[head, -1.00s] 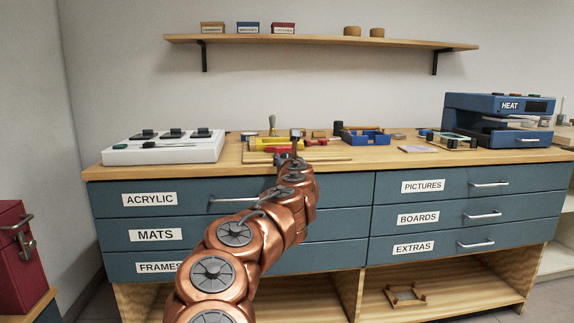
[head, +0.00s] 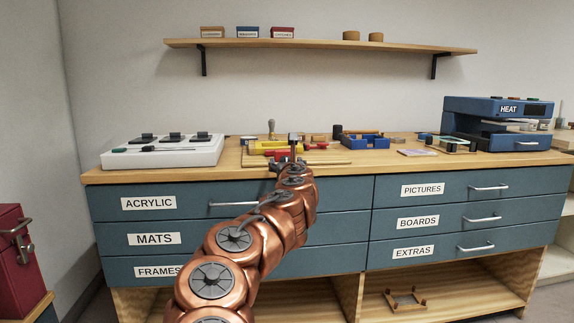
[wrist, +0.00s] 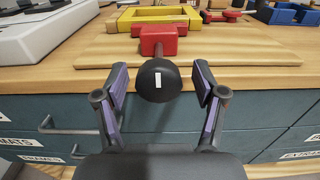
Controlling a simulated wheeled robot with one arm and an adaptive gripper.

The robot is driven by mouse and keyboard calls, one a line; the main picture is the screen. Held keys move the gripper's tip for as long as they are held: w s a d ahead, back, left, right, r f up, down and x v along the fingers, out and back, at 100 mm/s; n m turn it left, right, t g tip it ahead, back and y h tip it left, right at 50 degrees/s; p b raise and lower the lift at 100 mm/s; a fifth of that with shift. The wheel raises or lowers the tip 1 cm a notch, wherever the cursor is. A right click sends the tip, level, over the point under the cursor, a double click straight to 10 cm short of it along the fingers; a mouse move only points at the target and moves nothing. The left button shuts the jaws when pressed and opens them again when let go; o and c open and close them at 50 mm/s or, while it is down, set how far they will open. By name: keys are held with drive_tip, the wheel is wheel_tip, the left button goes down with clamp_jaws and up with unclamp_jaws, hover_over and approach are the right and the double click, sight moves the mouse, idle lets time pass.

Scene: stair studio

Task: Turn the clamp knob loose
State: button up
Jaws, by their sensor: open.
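The clamp knob (wrist: 158,80) is a dark round knob with a white mark, seen in the wrist view at the near end of a red clamp block (wrist: 160,40). A yellow clamp frame (wrist: 152,14) stands behind it; it also shows in the head view (head: 262,147) on the counter. My gripper (wrist: 160,82) is open, its two fingers on either side of the knob with a gap on each side. In the head view my gripper (head: 287,162) is at the counter's front edge and mostly hides the knob.
The clamp is on a wooden board (wrist: 230,48) at the counter's edge. A white panel with dark switches (head: 165,150) stands left. A blue tray (head: 366,140) and a blue heat press (head: 498,120) are to the right. Drawers with handles (head: 235,204) lie below.

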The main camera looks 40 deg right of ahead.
drive_tip(key=shift+a, duration=0.1)
drive_tip(key=v, duration=1.2)
idle(0.4)
idle(0.5)
